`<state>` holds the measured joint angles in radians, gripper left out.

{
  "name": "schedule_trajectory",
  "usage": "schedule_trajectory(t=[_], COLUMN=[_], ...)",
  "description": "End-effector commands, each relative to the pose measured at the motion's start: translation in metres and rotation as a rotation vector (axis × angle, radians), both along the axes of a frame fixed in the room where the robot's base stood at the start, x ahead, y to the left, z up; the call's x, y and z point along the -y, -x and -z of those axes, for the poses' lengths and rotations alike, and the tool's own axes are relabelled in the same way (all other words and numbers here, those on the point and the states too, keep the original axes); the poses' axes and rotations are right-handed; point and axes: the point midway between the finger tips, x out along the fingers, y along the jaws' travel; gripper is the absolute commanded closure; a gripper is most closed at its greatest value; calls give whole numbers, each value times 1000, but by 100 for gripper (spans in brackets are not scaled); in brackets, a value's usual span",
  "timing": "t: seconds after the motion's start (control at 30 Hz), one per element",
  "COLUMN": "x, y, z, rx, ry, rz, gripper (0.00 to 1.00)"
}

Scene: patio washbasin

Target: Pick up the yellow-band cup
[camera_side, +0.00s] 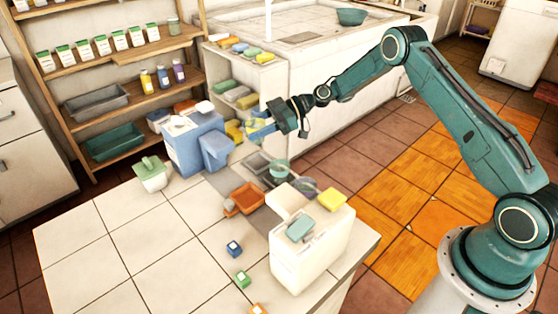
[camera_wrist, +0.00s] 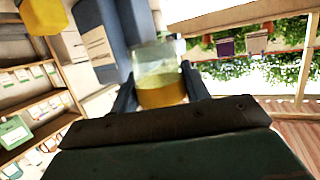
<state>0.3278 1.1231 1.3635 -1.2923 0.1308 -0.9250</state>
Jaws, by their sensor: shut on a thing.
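The yellow-band cup (camera_wrist: 158,78) is between the two fingers of my gripper (camera_wrist: 158,92) in the wrist view. It looks clear, with yellow around its lower part. My gripper is shut on it, one finger on each side. In the side view, my gripper (camera_side: 266,122) is raised above the tiled counter's back edge, right of the blue box. The cup (camera_side: 255,126) is small there and partly hidden by the fingers, so its tilt is hard to tell.
A blue box (camera_side: 190,140) stands close to the left of my gripper. Shelves with folded cloths (camera_side: 240,94) are just behind. A white box (camera_side: 312,243), an orange tray (camera_side: 245,198) and small blocks sit on the counter (camera_side: 120,245). Its front left is clear.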

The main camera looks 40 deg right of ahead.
Motion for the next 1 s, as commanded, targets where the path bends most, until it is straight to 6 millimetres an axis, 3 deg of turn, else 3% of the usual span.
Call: schedule_trajectory(t=[0.2,0.5,0.7,1.0], x=[0,0,0,0], y=[0,0,0,0], z=[-50,-98,-111,-113], rx=[4,2,0,-1], ry=[2,0,0,0], rz=[1,-1,0,0], gripper=[76,76,76,76])
